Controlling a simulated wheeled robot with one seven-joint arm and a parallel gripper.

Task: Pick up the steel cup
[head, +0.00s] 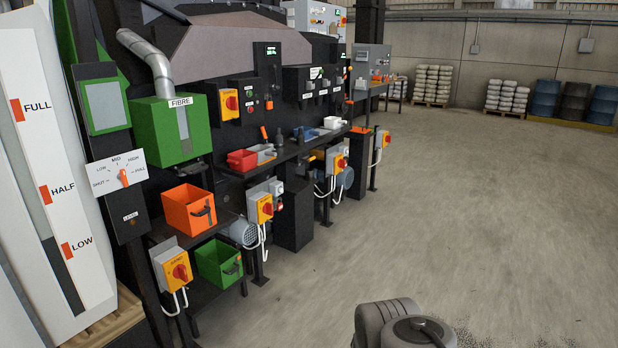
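I cannot make out a steel cup for certain in the head view. A long dark shelf (292,150) runs along the machine and holds small items, too small to tell apart fully. Among them are a red bin (242,160), a grey tray or bin (263,152) beside it, and a white block (332,122) further along. My gripper is not in view. Only a grey rounded part of my own body shows at the bottom edge.
An orange bin (188,209) and a green bin (218,262) sit at the near left under the green FIBRE box (172,128). Yellow switch boxes with cables jut out below the shelf. Open concrete floor (440,200) lies to the right. Drums (575,100) stand far back.

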